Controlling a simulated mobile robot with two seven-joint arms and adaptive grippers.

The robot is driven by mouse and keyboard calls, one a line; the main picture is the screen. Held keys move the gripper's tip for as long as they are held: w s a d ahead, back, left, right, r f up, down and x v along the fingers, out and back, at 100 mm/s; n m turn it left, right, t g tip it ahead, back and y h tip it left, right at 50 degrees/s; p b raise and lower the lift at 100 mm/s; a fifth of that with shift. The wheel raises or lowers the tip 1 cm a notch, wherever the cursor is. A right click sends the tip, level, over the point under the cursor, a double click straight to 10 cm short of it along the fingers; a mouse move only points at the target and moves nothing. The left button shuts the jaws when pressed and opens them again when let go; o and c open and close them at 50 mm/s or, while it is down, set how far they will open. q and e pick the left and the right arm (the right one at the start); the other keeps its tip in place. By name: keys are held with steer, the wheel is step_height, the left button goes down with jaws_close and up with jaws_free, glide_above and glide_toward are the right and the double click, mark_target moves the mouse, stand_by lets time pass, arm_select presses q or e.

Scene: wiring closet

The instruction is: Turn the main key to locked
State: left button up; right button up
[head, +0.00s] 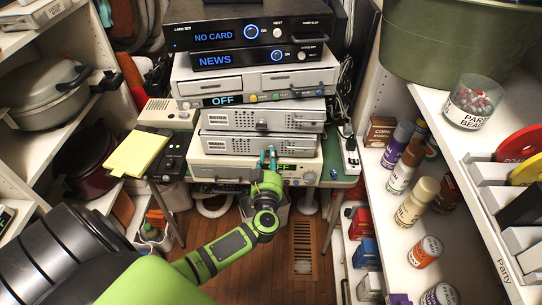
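My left gripper (267,158) reaches up to the front of the lowest beige unit (215,171) in the stack on the green table. Its two teal fingertips sit close together at the right part of that front panel, beside a small green display (284,167). I cannot tell whether they touch the panel or hold anything. No main key can be made out; the gripper may hide it. My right gripper is not in view.
A yellow pad (140,152) lies left. Shelves (390,230) with bottles crowd the right; pots stand left.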

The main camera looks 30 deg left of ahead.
arm_select(q)
steer(key=p+v, duration=0.3)
steer(key=v, duration=0.3)
stand_by(0.4)
steer(key=v, duration=1.2)
steer(key=shift+s, duration=0.1)
